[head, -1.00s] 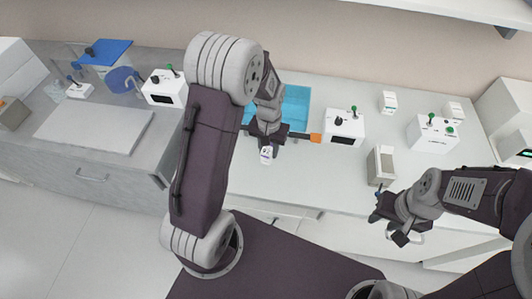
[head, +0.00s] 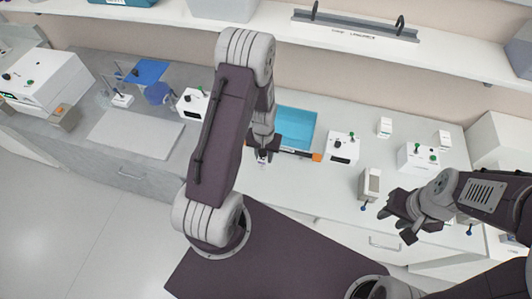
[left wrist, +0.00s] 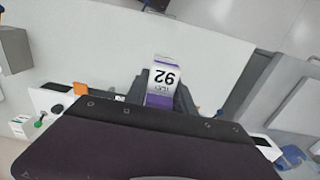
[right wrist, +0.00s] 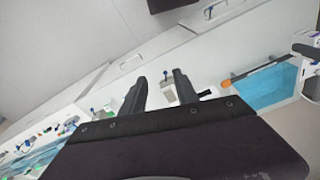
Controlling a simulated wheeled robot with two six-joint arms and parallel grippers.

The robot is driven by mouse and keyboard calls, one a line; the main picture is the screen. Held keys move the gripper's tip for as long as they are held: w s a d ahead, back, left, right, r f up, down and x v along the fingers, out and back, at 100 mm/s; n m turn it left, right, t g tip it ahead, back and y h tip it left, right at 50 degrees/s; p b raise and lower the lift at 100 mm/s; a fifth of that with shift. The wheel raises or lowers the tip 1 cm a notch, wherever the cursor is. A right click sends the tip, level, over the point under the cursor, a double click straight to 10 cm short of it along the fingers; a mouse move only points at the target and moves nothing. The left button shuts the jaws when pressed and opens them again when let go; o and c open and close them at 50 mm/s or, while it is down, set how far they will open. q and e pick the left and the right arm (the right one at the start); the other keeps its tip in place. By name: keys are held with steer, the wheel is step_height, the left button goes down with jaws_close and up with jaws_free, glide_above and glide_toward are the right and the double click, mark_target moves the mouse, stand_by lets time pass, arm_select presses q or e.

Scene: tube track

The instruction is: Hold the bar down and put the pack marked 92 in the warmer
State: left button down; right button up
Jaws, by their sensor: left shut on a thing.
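The pack marked 92 (left wrist: 161,78), white with a purple band, is in my left gripper (left wrist: 160,98). In the head view the pack (head: 262,157) hangs above the counter, in front of the blue basin (head: 297,125). A dark bar with an orange end (head: 316,157) lies along the basin's front edge; the left gripper partly hides it. My right gripper (head: 404,217) is open and empty, near the counter's front edge at right. A beige block with a grey top (head: 371,183) stands near it. I cannot tell for sure which unit is the warmer.
White boxes with knobs stand right of the basin (head: 343,148), farther right (head: 416,157) and to its left (head: 193,103). A large white unit (head: 45,80) is at far left. A pale board (head: 135,133) lies on the left counter. A shelf (head: 330,45) crosses above.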

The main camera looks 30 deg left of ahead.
arm_select(q)
steer(key=w+a+f+b, duration=0.1)
steer(key=w+f+b, duration=0.2)
steer(key=w+f, duration=0.1)
steer(key=shift+w, duration=0.4)
steer(key=shift+a, duration=0.1)
